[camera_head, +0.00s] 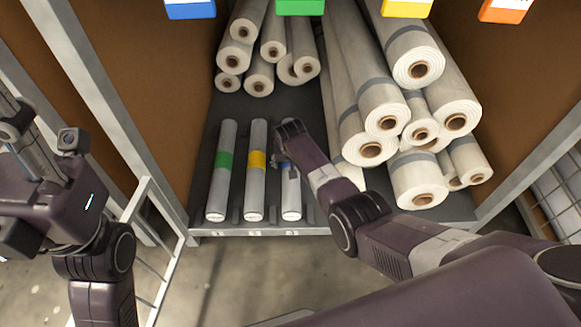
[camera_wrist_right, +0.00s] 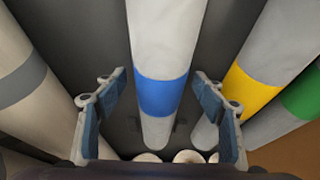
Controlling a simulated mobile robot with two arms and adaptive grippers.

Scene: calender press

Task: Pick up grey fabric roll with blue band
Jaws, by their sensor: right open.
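The grey fabric roll with the blue band (camera_head: 291,203) lies on the shelf, rightmost of three similar rolls. My right gripper (camera_head: 283,160) is over its banded part and hides much of it in the head view. In the right wrist view the roll (camera_wrist_right: 165,35) with its blue band (camera_wrist_right: 161,96) runs between the two spread fingers. The right gripper is open, with gaps to the roll on both sides; whether it touches cannot be told. My left gripper (camera_head: 18,125) is at the far left edge, away from the rolls, its fingers unclear.
A yellow-banded roll (camera_head: 256,190) lies just left of the blue-banded one, and a green-banded roll (camera_head: 221,185) beyond it. Large cream rolls (camera_head: 418,180) are stacked close on the right; smaller ones (camera_head: 259,78) lie behind. A metal post (camera_head: 100,90) stands at left.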

